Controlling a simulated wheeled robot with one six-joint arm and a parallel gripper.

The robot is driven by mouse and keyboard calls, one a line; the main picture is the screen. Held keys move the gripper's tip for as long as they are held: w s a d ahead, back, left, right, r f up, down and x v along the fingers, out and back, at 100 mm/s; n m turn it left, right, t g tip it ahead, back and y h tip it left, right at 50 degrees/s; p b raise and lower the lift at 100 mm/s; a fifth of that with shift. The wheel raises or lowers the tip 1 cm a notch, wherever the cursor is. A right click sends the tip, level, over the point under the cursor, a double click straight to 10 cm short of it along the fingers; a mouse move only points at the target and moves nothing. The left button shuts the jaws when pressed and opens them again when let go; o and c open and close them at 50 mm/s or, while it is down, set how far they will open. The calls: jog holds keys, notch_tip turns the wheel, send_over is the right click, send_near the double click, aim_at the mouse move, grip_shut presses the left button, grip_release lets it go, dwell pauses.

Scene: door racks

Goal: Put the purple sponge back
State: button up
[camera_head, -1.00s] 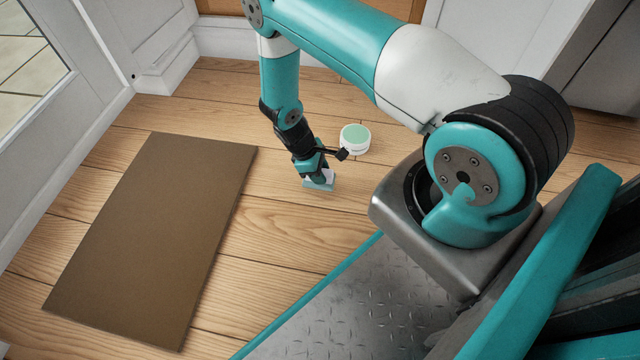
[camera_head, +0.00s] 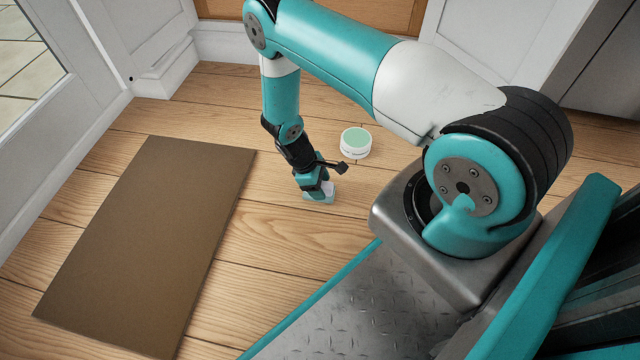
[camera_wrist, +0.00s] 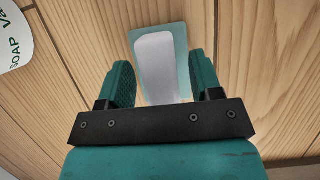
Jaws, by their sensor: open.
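No purple sponge shows in either view. A small flat block (camera_wrist: 157,50), pale grey-white on top with a teal border, lies on the wooden floor; in the head view it is mostly hidden by my gripper (camera_head: 318,194). In the wrist view my gripper (camera_wrist: 158,80) is open, its two teal fingers on either side of the block's near part, with gaps between fingers and block. I cannot tell whether the fingertips touch the floor.
A round white tub (camera_head: 355,143) with a green top stands behind and right of my gripper; its label reads SOAP in the wrist view (camera_wrist: 12,38). A brown mat (camera_head: 145,240) lies to the left.

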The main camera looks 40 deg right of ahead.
jog(key=w+a+r+t+y+p, duration=0.15)
jog(key=a+r, duration=0.25)
jog(key=r, duration=0.7)
jog(key=w+a+r+m+p, duration=0.1)
jog(key=w+a+r+p, duration=0.2)
jog(key=r, duration=0.8)
jog(key=w+a+r+t+y+p, duration=0.15)
jog(key=a+r, duration=0.35)
jog(key=r, duration=0.6)
jog(key=s+a+r+y, duration=0.1)
jog(key=s+a+r, duration=0.25)
jog(key=r, duration=0.35)
jog(key=s+a+r+y, duration=0.1)
jog(key=s+a+r, duration=0.1)
jog(key=s+r, duration=0.4)
jog(key=s+a+r+y, duration=0.2)
jog(key=s+a+r, duration=0.1)
jog(key=s+r, duration=0.6)
jog(key=s, duration=0.3)
jog(key=shift+s+a+t, duration=0.2)
jog(key=shift+s+t, duration=0.1)
jog(key=shift+s, duration=0.05)
notch_tip(320, 180, up, 50)
jog(key=p, duration=5)
